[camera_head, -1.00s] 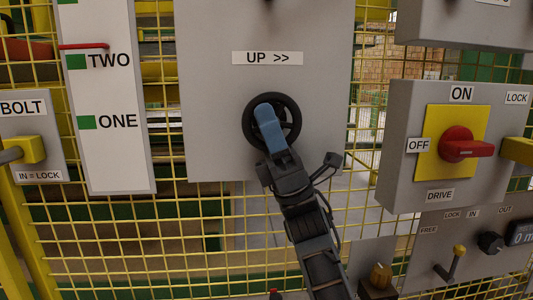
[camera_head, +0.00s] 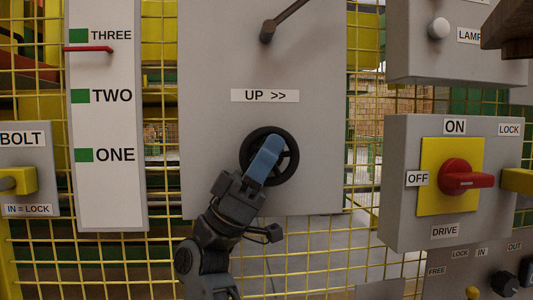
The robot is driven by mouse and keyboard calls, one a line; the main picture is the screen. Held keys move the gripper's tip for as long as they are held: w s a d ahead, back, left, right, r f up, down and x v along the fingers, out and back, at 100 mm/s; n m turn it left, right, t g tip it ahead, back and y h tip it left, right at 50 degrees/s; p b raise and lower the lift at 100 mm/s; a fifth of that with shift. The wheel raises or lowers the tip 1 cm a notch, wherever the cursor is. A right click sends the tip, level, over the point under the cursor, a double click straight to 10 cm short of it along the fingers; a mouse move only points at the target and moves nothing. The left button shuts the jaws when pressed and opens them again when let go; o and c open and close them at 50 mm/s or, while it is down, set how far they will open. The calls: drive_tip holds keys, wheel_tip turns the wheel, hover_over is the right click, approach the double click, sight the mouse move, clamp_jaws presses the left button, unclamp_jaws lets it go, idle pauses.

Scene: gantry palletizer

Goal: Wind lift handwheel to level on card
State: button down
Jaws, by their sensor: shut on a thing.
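The black handwheel (camera_head: 290,175) is mounted on a grey panel (camera_head: 215,60) below an "UP >>" label (camera_head: 265,96). My gripper (camera_head: 266,155), with blue fingers, is shut on the handwheel, reaching across its upper middle part; the fingers hide part of the hub and rim. The white level scale (camera_head: 110,195) at the left has green marks labelled THREE, TWO and ONE. Its red pointer (camera_head: 90,49) stands just below the THREE mark (camera_head: 79,35) and well above TWO. No card can be made out in view.
A drive box (camera_head: 400,225) with a red rotary switch (camera_head: 465,177) stands at the right. A bolt box (camera_head: 38,185) with a yellow handle is at the left. A lever (camera_head: 285,20) sticks out above the wheel. Yellow mesh (camera_head: 70,255) lies behind.

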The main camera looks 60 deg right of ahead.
drive_tip(key=shift+s+d+t+y, duration=0.15)
drive_tip(key=shift+t+y, duration=1.15)
drive_tip(key=shift+t, duration=0.5)
drive_tip(key=c, duration=1.1)
unclamp_jaws()
drive_tip(key=p+v, duration=0.1)
drive_tip(key=v, duration=0.6)
drive_tip(key=shift+w+f, duration=0.2)
drive_tip(key=shift+w, duration=0.1)
